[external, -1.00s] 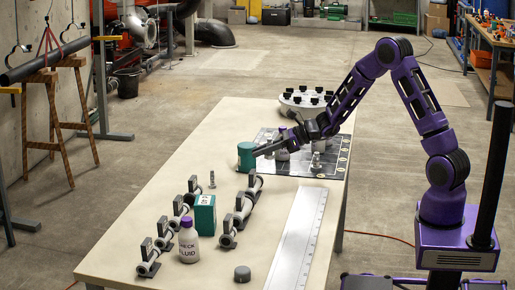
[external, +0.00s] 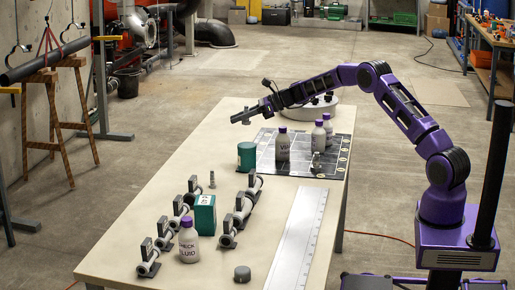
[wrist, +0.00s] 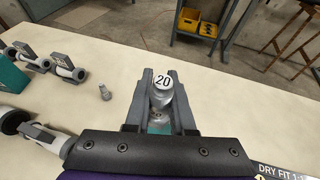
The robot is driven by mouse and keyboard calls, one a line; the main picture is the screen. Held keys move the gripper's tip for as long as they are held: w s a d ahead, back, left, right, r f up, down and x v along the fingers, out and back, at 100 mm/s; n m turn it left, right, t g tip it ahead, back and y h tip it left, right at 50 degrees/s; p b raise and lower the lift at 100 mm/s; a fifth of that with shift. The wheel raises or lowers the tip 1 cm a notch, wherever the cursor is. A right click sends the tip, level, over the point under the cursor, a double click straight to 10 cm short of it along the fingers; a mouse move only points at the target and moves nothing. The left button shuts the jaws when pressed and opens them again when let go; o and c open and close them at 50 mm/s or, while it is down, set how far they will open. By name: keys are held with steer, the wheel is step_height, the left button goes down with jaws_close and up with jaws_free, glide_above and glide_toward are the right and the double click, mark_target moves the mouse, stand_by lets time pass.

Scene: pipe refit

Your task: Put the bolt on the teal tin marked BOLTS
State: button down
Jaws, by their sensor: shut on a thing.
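My gripper (external: 243,117) is shut on a grey metal piece with a round top marked 20 (wrist: 162,84), which looks like a bolt; its lower part is largely hidden. The gripper holds it in the air above the teal tin (external: 246,156). The tin stands on the table just left of the dark mat, and a bit of teal shows below the held piece in the wrist view. The word on the tin is not readable. Another bolt (external: 212,180) stands upright on the table nearer the front; it also shows in the wrist view (wrist: 105,92).
White bottles with purple caps (external: 283,146) and a metal fitting (external: 318,164) stand on the dark mat (external: 300,168). Pipe clamps (external: 178,213), a teal box (external: 205,214), a bottle (external: 188,242) and a ruler (external: 297,235) occupy the front.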

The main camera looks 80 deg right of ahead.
mark_target(239, 145)
step_height(239, 145, down, 7)
steer(key=shift+f+b, duration=0.15)
steer(key=shift+b, duration=0.3)
steer(key=shift+f, duration=0.15)
steer(key=c, duration=0.8)
jaws_free()
steer(key=shift+o, duration=0.2)
steer(key=shift+r, duration=0.3)
steer(key=v, duration=1.2)
steer(key=shift+f+p, duration=0.2)
steer(key=shift+p, duration=0.1)
